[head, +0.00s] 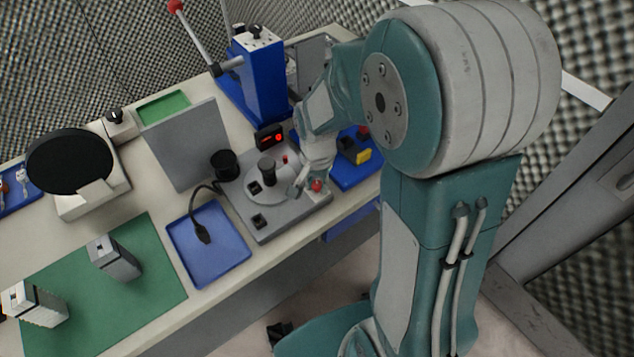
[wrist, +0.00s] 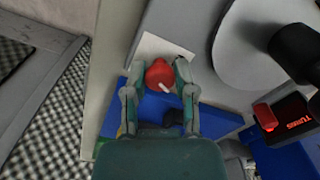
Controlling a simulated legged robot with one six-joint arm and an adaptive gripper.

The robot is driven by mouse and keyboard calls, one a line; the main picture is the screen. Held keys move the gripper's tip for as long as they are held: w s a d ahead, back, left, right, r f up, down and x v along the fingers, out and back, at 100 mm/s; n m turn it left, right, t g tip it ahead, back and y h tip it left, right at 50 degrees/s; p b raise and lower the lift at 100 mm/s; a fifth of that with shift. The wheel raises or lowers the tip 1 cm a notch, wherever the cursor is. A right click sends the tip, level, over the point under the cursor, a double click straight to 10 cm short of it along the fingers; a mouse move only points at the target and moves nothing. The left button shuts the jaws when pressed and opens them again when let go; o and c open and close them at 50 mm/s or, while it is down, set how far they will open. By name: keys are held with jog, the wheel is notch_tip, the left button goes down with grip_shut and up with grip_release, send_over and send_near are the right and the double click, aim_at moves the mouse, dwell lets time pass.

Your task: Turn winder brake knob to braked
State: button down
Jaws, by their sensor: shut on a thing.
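The winder (head: 287,218) is a grey base plate with a round light disc and a black spindle on top. Its red brake knob (head: 317,185) sits at the plate's right corner. In the wrist view the red knob (wrist: 159,73) has a white pointer line toward the lower right, and a pale label plate (wrist: 152,45) lies under it. My gripper (wrist: 161,76) is shut on the knob, one finger on each side. In the head view my gripper (head: 306,183) is at that corner and partly covers the knob. Any label text is unreadable.
A blue tray (head: 218,262) with a black cable end lies left of the winder. A blue holder (head: 350,176) and a blue lever press (head: 258,75) stand close to my arm.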

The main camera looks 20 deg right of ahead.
aim_at(316, 183)
jog(key=shift+m, duration=1.5)
jog(key=shift+c, duration=2)
grip_release()
jog(key=shift+a, duration=0.1)
jog(key=shift+r, duration=0.1)
notch_tip(316, 183, up, 12)
jog(key=shift+w, duration=0.1)
